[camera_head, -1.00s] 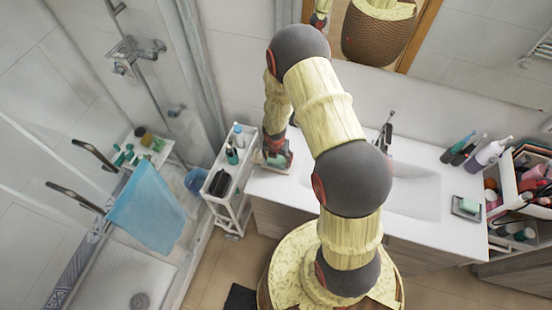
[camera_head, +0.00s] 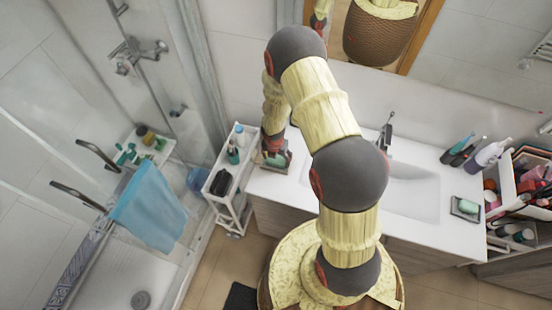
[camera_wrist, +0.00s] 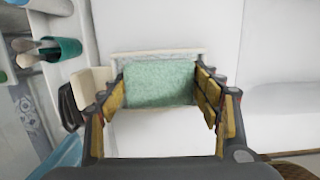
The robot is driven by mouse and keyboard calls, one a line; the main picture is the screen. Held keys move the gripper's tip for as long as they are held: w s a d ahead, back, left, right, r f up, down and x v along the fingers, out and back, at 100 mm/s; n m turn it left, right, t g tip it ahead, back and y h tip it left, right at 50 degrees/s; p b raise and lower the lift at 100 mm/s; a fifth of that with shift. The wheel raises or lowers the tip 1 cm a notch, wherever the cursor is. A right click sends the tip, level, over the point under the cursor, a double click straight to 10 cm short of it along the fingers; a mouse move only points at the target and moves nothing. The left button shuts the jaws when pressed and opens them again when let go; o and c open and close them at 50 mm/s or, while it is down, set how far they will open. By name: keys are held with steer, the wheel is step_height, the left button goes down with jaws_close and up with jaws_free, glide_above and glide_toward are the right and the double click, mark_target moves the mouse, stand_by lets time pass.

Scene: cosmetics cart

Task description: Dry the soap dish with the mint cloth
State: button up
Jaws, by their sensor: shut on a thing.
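In the wrist view, my gripper (camera_wrist: 161,84) is shut on a mint green, speckled cloth (camera_wrist: 158,90), held flat between the two fingers. A pale rim (camera_wrist: 150,54) shows just behind the cloth over the white counter; whether the cloth touches it is unclear. In the head view, my gripper (camera_head: 272,146) is at the counter's left end, with the mint patch of the cloth (camera_head: 276,161) below it. The soap dish (camera_head: 456,208) appears to be the small grey dish right of the basin, with a green piece on it, well apart from my gripper.
The sink basin (camera_head: 412,190) and tap (camera_head: 385,135) lie between my gripper and the dish. A white trolley (camera_head: 222,205) with bottles stands left of the counter. Bottles (camera_head: 490,153) and a filled organizer (camera_head: 508,175) stand at right. A blue towel (camera_head: 150,205) hangs at left.

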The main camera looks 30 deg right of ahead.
steer(key=shift+s+d+r, duration=0.15)
steer(key=shift+s+d, duration=0.3)
steer(key=shift+s, duration=0.05)
step_height(320, 180, up, 7)
steer(key=p, duration=0.7)
steer(key=shift+w, duration=0.1)
stand_by(0.4)
